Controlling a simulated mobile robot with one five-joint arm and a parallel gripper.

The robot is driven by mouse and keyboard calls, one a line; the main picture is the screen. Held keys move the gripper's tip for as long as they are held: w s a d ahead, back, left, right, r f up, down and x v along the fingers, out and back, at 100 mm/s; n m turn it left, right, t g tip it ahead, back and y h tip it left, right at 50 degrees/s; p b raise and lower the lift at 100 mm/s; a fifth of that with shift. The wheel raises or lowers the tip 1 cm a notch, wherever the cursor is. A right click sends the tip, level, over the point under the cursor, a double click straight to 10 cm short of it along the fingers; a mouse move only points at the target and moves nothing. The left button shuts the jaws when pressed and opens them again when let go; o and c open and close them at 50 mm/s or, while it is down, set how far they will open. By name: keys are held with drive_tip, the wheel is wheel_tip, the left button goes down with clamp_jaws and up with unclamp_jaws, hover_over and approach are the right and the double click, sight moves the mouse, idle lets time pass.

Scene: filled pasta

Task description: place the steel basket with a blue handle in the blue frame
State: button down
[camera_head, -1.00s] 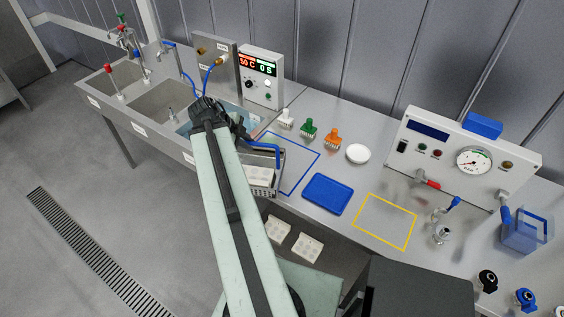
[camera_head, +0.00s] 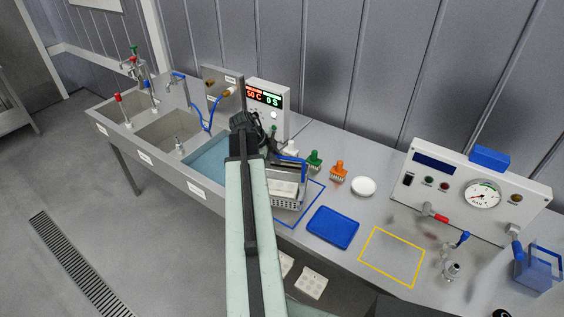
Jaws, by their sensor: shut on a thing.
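The steel basket (camera_head: 288,203) with a blue handle (camera_head: 294,163) is just right of my arm's end, with pale pieces (camera_head: 282,187) in it. My gripper (camera_head: 272,148) is shut on the basket's handle; its fingertips are mostly hidden behind the arm. The blue frame (camera_head: 317,203) is an outline on the counter, left of the blue tray. The basket overlaps the frame's left part in the picture and covers some of it. I cannot tell whether the basket touches the counter.
A blue tray (camera_head: 333,227) lies right of the frame, then a yellow frame (camera_head: 392,257). Green (camera_head: 314,161) and orange (camera_head: 338,171) brushes and a white dish (camera_head: 363,187) stand behind. A water-filled sink (camera_head: 207,163) is left. A control box (camera_head: 268,107) stands at the back.

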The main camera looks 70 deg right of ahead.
drive_tip(key=shift+s+d, duration=0.25)
drive_tip(key=shift+d, duration=0.75)
drive_tip(key=f+b, duration=0.2)
drive_tip(key=d+f+b, duration=0.1)
drive_tip(key=shift+s+f+b, duration=0.2)
drive_tip(key=shift+f+b, duration=0.15)
drive_tip(key=shift+f, duration=0.05)
drive_tip(key=c, duration=1.4)
unclamp_jaws()
